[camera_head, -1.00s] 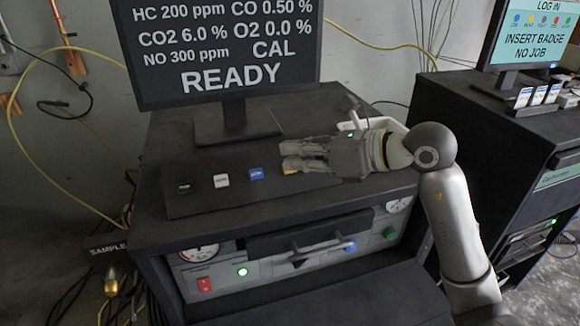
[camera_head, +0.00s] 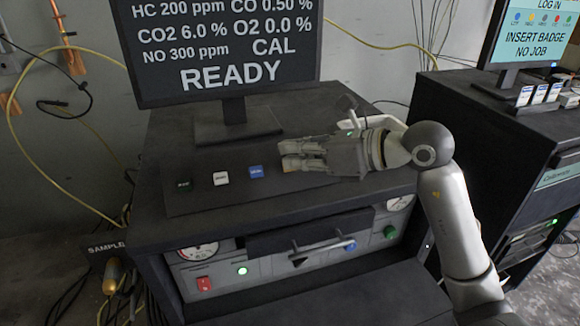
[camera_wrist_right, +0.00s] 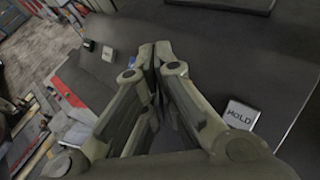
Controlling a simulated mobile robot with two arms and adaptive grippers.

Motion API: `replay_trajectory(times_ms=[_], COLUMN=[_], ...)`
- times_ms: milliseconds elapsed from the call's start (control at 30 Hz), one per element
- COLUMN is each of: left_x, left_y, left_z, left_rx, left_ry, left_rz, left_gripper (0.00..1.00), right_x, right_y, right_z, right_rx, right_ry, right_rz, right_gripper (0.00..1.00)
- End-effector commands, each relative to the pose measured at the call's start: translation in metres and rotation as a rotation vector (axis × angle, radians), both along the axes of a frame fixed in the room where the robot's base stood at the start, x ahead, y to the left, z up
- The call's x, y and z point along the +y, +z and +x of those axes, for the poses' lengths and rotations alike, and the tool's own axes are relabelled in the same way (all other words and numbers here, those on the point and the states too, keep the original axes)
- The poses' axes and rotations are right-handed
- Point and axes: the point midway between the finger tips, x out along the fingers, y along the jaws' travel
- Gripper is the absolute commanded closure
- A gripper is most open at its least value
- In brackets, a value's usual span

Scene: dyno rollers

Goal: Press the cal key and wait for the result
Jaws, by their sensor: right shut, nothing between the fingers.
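A row of small keys lies on the dark panel (camera_head: 205,200) in the head view: a dark green key (camera_head: 184,185), a white key (camera_head: 221,178) and a blue key (camera_head: 256,172). Their labels are too small to read, so I cannot tell which is cal. My right gripper (camera_head: 284,155) is shut and empty, its fingertips just right of the blue key, over the panel. In the right wrist view its fingertips (camera_wrist_right: 155,48) are together, and a white key marked HOLD (camera_wrist_right: 238,115) lies to their right. My left gripper is out of view.
A drawer handle, gauges and a red switch (camera_head: 204,284) are on the cabinet front below. A second cabinet with a log-in screen (camera_head: 535,40) stands at right. The panel's left part is clear above.

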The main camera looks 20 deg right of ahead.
Motion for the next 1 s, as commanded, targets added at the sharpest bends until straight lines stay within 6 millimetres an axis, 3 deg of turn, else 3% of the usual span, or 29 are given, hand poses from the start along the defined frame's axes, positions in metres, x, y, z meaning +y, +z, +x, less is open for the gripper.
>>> replay_trajectory(times_ms=[1000], left_x=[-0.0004], left_y=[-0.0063], left_z=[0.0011], left_rx=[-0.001], left_ry=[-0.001], left_rz=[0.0], left_gripper=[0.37], right_x=[-0.0003], right_y=[-0.0062], right_z=[0.0053], right_rx=[0.001], right_ry=[-0.001], right_rz=[-0.001], right_gripper=[1.0])
